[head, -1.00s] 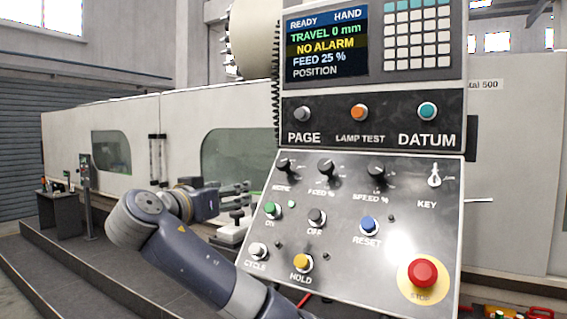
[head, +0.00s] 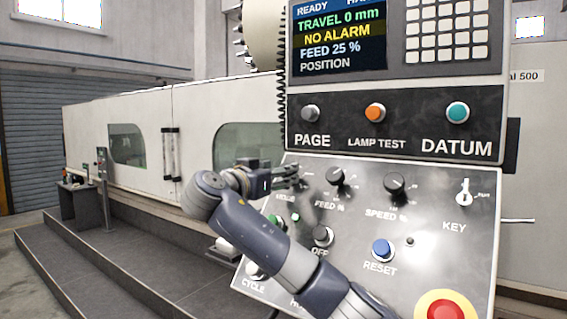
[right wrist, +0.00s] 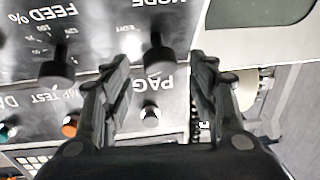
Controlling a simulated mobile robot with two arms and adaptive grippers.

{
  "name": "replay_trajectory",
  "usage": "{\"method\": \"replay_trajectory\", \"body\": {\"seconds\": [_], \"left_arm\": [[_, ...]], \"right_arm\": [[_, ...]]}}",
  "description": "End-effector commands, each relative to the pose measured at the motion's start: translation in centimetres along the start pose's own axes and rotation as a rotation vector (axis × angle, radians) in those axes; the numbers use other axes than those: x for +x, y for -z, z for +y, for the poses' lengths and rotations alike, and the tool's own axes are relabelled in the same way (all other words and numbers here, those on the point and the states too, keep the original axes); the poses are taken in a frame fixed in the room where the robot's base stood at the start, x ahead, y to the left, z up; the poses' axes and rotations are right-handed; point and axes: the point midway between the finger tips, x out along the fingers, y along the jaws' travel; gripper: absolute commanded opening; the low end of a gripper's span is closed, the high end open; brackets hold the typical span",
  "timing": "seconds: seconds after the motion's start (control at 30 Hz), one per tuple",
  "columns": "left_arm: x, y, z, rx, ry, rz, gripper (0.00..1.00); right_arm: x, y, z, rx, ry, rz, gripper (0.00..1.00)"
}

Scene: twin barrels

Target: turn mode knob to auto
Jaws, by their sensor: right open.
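The black mode knob (right wrist: 157,54) is on the sloped control panel (head: 440,255), under the MODE label in the upside-down right wrist view. There it appears between my right gripper's (right wrist: 160,62) two fingertips, with a gap on each side. The fingers are open and hold nothing; I cannot tell how far they reach along the knob. In the head view my right gripper (head: 291,178) is at the panel's upper left corner and mostly hides this knob. The knob's pointer direction is not readable. My left gripper is not in view.
The feed knob (head: 336,177) is close to the right of my gripper, and the speed knob (head: 395,184) is farther right. Several push buttons, a red stop button (head: 445,308) and a key switch (head: 464,192) share the panel. The screen (head: 338,38) reads NO ALARM.

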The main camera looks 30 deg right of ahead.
Motion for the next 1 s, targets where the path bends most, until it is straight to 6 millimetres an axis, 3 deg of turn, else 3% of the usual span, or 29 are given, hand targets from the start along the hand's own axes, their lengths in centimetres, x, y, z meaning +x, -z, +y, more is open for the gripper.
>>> {"method": "replay_trajectory", "body": {"seconds": [0.2,0.37,0.57,0.77,1.0], "left_arm": [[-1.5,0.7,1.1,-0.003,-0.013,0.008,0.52],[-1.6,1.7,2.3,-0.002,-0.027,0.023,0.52],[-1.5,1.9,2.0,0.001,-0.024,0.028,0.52],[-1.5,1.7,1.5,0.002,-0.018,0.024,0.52],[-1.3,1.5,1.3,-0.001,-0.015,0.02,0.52]], "right_arm": [[2.6,0.1,0.0,-0.003,-0.001,-0.001,0.54],[3.0,-0.1,0.0,-0.001,0.0,0.0,0.54],[3.0,-0.1,0.0,-0.001,0.0,0.0,0.54],[3.0,-0.1,0.0,-0.001,0.0,0.0,0.1],[3.0,-0.1,0.0,-0.005,0.005,-0.001,0.1]]}}
